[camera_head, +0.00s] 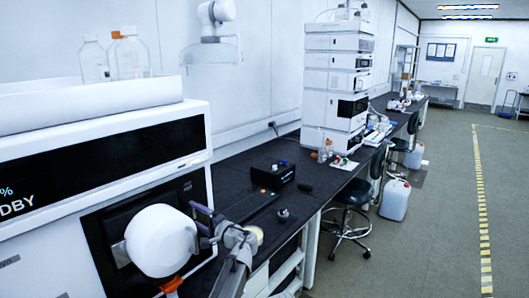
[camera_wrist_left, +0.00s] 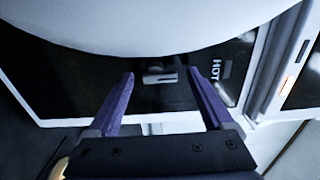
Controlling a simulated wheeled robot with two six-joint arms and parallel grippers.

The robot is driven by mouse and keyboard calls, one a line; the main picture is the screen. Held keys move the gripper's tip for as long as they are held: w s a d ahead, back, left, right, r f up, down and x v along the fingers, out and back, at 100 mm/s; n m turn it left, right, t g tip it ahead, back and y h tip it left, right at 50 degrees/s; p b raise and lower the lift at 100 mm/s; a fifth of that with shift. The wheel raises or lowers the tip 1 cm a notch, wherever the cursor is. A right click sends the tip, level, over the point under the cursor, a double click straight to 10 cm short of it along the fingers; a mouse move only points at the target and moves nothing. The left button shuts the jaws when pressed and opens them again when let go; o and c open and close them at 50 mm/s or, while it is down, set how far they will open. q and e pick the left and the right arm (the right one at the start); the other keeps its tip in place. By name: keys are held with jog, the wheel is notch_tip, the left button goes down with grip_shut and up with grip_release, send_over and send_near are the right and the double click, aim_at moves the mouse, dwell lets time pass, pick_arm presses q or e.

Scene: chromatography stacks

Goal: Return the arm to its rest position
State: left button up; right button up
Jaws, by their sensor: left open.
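My left gripper (camera_head: 197,214) is in front of the large white instrument (camera_head: 185,108), by the dark recessed panel on its front. In the left wrist view its two purple fingers (camera_wrist_left: 162,80) are spread apart with nothing between them. A small grey latch-like part (camera_wrist_left: 160,74) shows beyond the fingertips on a dark face, and the word "HOT" stands to its right. A white rounded body (camera_head: 160,241) is close to the gripper in the head view and covers part of the panel. I cannot tell whether they touch. My right gripper is in neither view.
A black bench (camera_head: 235,166) runs away to the right. It holds a small black box (camera_head: 273,172), a small dark knob-like item (camera_head: 283,214) and a tall white instrument stack (camera_head: 330,90). Bottles stand on the near instrument. A stool (camera_head: 352,192) and open floor lie right.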

pick_arm(q)
jog(key=v, duration=0.8)
jog(key=x, duration=0.7)
jog(key=shift+w+a, duration=0.3)
jog(key=m, duration=0.4)
jog(key=shift+w+m, duration=0.1)
jog(key=shift+m, duration=0.2)
jog(key=m, duration=0.3)
jog(key=shift+w+m, duration=0.1)
jog(key=shift+m, duration=0.3)
jog(key=m, duration=0.9)
jog(key=shift+w+d+f, duration=0.1)
jog(key=shift+d+f, duration=0.05)
jog(key=shift+f, duration=0.1)
jog(key=shift+m, duration=0.3)
